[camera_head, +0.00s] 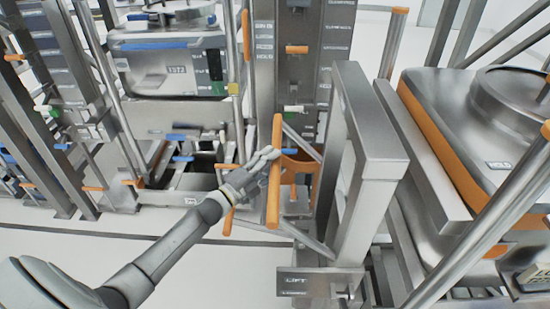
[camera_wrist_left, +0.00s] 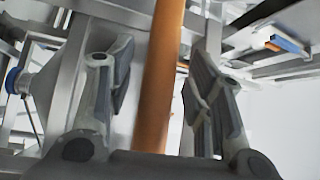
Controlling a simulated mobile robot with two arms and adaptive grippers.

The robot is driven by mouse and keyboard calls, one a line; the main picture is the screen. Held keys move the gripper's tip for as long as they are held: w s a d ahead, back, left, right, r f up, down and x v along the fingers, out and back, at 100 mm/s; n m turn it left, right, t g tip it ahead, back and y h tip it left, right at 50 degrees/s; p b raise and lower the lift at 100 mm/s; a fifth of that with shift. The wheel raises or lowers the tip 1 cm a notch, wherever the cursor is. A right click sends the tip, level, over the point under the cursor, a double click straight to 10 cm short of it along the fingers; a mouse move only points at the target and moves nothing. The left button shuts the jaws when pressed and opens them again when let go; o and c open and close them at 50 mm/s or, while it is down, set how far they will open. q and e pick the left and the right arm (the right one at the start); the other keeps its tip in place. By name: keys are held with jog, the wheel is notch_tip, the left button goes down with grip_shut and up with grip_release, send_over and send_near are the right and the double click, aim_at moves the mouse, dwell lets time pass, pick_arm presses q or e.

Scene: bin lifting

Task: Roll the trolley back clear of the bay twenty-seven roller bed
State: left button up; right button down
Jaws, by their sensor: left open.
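The trolley has a grey upright frame (camera_head: 378,130) and a base marked LIFT (camera_head: 310,284) in the head view. An orange handle bar (camera_head: 273,190) stands upright on its left side. My left gripper (camera_head: 268,160) is at this bar. In the left wrist view the orange bar (camera_wrist_left: 160,85) runs between the two fingers of my left gripper (camera_wrist_left: 158,85), with gaps on both sides. The fingers are open. The right gripper does not show. I cannot tell which bed is bay twenty-seven's, as no such label is readable.
A large steel bin (camera_head: 500,120) with an orange band stands at the right. A bin labelled 1372 (camera_head: 175,70) sits in a rack at the back left. Steel posts with orange grips crowd the back. Pale floor (camera_head: 215,275) is clear at the lower left.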

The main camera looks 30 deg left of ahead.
pick_arm(q)
jog(key=shift+w+d+r, duration=0.1)
jog(key=shift+w+d, duration=0.1)
jog(key=shift+w, duration=0.5)
grip_shut()
